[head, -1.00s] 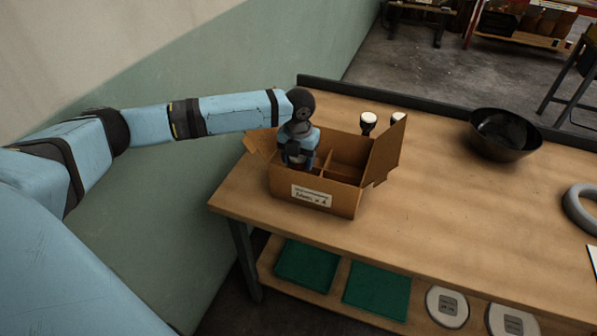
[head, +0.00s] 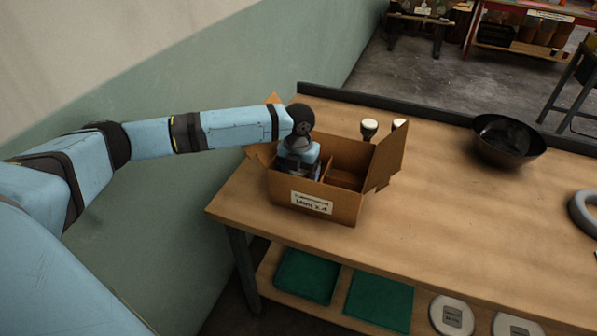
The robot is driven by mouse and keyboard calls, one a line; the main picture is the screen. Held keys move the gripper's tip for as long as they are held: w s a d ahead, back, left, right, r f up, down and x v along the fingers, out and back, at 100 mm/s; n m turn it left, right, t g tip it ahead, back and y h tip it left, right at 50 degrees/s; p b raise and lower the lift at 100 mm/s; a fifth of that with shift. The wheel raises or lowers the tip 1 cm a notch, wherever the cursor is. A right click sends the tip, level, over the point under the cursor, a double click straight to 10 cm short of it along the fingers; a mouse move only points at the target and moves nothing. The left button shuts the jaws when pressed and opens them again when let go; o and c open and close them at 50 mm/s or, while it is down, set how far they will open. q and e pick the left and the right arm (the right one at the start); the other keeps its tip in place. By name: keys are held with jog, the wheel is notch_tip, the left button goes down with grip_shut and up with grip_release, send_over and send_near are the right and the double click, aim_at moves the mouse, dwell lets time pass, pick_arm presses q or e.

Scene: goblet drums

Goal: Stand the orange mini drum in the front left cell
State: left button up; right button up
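An open cardboard box (head: 288,200) with a white label stands near the left end of the table, with dividers forming cells. My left gripper (head: 297,170) points down into the left side of the box, over or in the front left cell. Its fingertips are hidden by the box wall and its own body, so I cannot tell whether it is open or shut. No orange drum shows; anything between the fingers is hidden. My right gripper is out of view.
A dark goblet drum with a white top (head: 369,129) stands behind the box, another (head: 398,124) partly behind its raised right flap (head: 390,158). A black bowl (head: 508,140) and grey ring (head: 585,211) lie to the right. The table (head: 450,220) in front is clear.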

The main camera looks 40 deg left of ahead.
pick_arm(q)
jog(key=shift+r, duration=0.25)
notch_tip(320, 180, up, 12)
jog(key=p, duration=1.3)
jog(key=shift+p, duration=0.3)
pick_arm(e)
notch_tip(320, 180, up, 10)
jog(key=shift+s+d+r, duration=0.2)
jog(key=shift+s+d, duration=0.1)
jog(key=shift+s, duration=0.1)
pick_arm(q)
jog(key=shift+f, duration=0.1)
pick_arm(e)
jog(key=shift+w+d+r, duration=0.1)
